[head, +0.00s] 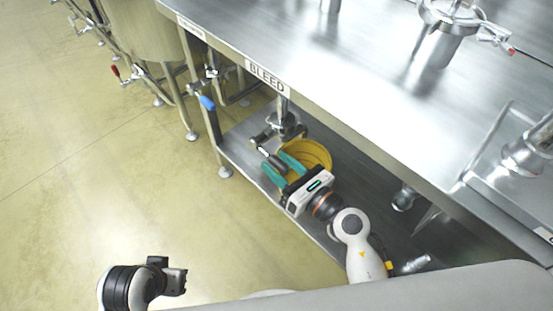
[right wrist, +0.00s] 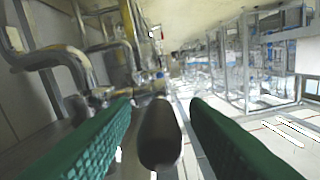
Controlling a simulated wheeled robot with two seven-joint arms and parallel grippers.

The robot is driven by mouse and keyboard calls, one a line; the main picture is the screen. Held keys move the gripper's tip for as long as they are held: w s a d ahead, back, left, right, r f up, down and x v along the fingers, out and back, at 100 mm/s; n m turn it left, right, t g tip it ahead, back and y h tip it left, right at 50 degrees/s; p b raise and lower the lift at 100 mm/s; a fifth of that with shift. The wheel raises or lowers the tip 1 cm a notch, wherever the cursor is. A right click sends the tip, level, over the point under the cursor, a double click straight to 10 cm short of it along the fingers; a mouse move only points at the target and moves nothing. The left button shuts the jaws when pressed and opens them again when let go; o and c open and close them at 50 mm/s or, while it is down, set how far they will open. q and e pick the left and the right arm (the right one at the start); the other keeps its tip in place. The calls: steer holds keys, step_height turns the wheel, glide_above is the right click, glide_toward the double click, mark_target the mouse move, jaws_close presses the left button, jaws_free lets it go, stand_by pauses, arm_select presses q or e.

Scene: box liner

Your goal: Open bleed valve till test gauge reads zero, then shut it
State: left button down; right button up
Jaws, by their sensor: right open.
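The bleed valve (head: 284,122) hangs under the bench edge below the BLEED label (head: 267,75). Its dark grey handle (head: 272,159) points down towards my right gripper. My right gripper (head: 280,168) has teal fingers and is open, with the handle at its fingertips. In the right wrist view, the rounded handle (right wrist: 160,138) lies between the two green fingers (right wrist: 160,110), with a gap on each side. My left gripper (head: 172,278) is at the lower left, away from the bench; its jaws are unclear. I cannot make out a test gauge.
A yellow bucket (head: 318,153) stands on the lower shelf (head: 345,165), just behind the right gripper. A blue-handled valve (head: 207,102) is left of the bleed valve. The steel bench top (head: 330,60) overhangs the shelf. Open floor (head: 100,170) lies to the left.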

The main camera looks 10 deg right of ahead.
steer(key=shift+w+a, duration=0.35)
steer(key=shift+w, duration=0.1)
jaws_close()
